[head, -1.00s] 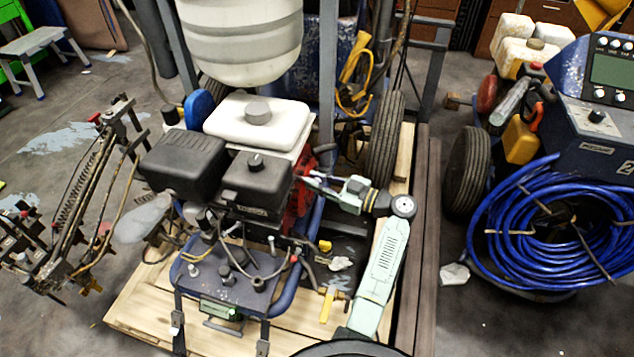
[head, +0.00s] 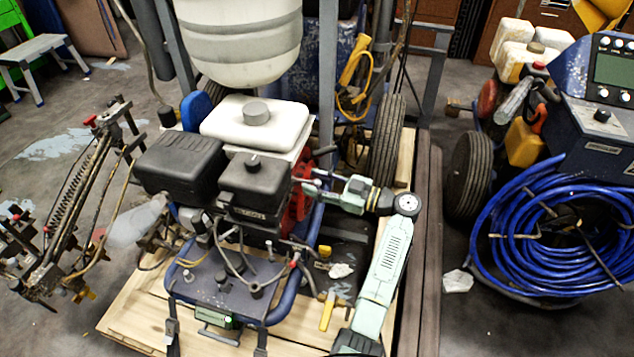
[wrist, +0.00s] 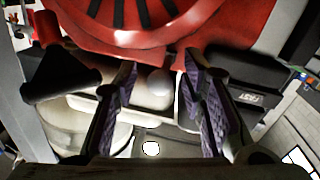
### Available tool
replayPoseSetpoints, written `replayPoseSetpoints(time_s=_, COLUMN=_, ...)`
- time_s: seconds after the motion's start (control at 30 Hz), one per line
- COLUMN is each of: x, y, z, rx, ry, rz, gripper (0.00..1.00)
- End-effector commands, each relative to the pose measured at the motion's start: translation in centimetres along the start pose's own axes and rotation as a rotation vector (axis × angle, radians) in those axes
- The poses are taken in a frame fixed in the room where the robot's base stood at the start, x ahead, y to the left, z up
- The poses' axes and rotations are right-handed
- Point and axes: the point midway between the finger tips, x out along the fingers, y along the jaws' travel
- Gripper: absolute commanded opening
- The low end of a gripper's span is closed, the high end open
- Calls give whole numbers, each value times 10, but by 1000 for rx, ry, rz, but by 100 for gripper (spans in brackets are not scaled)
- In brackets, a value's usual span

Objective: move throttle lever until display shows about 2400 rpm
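The engine's red side (head: 299,190) faces my gripper (head: 308,183), which reaches in from the right. In the wrist view my gripper (wrist: 160,105) is open, its purple-padded fingers apart. A pale rounded knob (wrist: 153,90) shows between the fingers, with no clear contact. A black flared handle (wrist: 62,78) lies left of the fingers; a black handle (head: 325,151) also sticks out behind my gripper in the head view. I cannot tell which part is the throttle lever. A small display (head: 219,317) glows green on the front of the frame; its digits are unreadable.
The white fuel tank (head: 270,130) and black engine covers (head: 255,185) stand close to my gripper. A tyre (head: 385,150) and an upright grey post (head: 328,70) are behind. A blue hose coil (head: 510,235) lies at right. The engine stands over a wooden pallet (head: 135,315).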

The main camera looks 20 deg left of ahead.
Motion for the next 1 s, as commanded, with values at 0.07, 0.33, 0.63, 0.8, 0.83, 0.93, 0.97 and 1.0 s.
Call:
replayPoseSetpoints(time_s=0.07, x=0, y=0, z=0, rx=0, ry=0, rz=0, gripper=38)
replayPoseSetpoints(time_s=0.33, x=-15, y=1, z=0, rx=0, ry=0, rz=2, gripper=38)
replayPoseSetpoints(time_s=0.63, x=-78, y=1, z=0, rx=0, ry=0, rz=4, gripper=38)
replayPoseSetpoints(time_s=0.8, x=-106, y=1, z=0, rx=0, ry=0, rz=3, gripper=38)
replayPoseSetpoints(time_s=0.83, x=-109, y=1, z=0, rx=1, ry=0, rz=2, gripper=38)
replayPoseSetpoints(time_s=0.93, x=-117, y=0, z=0, rx=1, ry=0, rz=2, gripper=38)
replayPoseSetpoints(time_s=0.97, x=-118, y=0, z=0, rx=1, ry=0, rz=1, gripper=38)
replayPoseSetpoints(time_s=1.0, x=-120, y=0, z=0, rx=0, ry=0, rz=1, gripper=38)
